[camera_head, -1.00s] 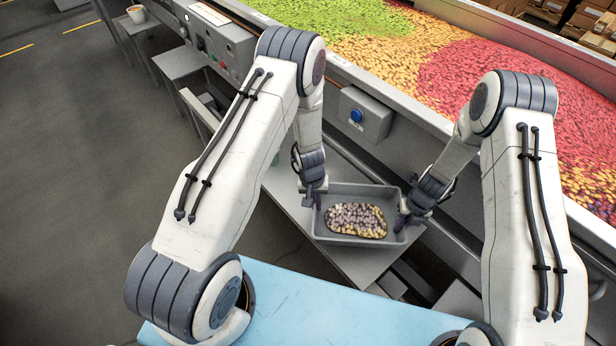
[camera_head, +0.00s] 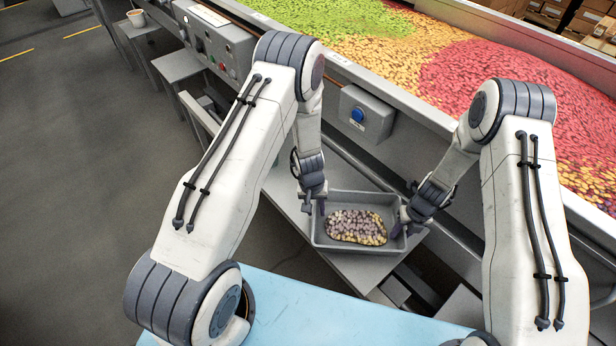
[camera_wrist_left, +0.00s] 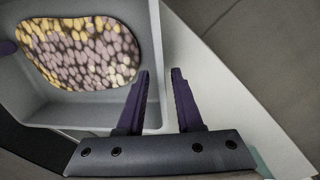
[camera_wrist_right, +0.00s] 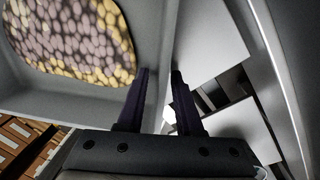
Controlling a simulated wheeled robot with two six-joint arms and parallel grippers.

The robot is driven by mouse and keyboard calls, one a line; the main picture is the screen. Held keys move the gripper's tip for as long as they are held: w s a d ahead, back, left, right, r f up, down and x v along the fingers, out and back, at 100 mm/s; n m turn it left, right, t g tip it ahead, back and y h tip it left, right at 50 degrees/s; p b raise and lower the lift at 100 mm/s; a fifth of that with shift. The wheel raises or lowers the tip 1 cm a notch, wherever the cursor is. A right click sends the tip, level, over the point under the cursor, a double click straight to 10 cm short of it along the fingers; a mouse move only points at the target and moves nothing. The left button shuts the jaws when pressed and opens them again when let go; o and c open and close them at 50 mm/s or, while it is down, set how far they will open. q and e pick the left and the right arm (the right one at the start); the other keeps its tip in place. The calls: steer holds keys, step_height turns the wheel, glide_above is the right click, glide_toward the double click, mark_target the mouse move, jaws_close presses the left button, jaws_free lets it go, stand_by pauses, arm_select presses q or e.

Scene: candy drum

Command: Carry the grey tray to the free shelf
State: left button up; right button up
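The grey tray (camera_head: 319,236) sits over the grey shelf (camera_head: 362,273) beside the drum machine and holds a patch of purple and yellow candies (camera_head: 356,226). My left gripper (camera_head: 313,206) is at its left end; in the left wrist view its fingers (camera_wrist_left: 160,95) straddle the tray wall with gaps, open. My right gripper (camera_head: 402,226) is at the right end; in the right wrist view its fingers (camera_wrist_right: 160,95) stand apart on both sides of the wall. The tray looks level; its underside is hidden. A bare shelf (camera_head: 180,65) stands at upper left.
A farther shelf (camera_head: 135,29) bears a small cup (camera_head: 136,17). A control panel (camera_head: 215,45) and blue-button box (camera_head: 364,117) stick out from the machine. The blue top (camera_head: 320,305) is in front. The floor at left is clear.

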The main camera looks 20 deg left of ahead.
steer(key=shift+r, duration=0.35)
arm_select(q)
step_height(320, 180, up, 11)
steer(key=a, duration=0.1)
arm_select(e)
step_height(320, 180, up, 11)
steer(key=d, duration=0.1)
steer(key=shift+w, duration=0.15)
arm_select(q)
steer(key=shift+s+r, duration=0.1)
arm_select(e)
steer(key=shift+r, duration=0.1)
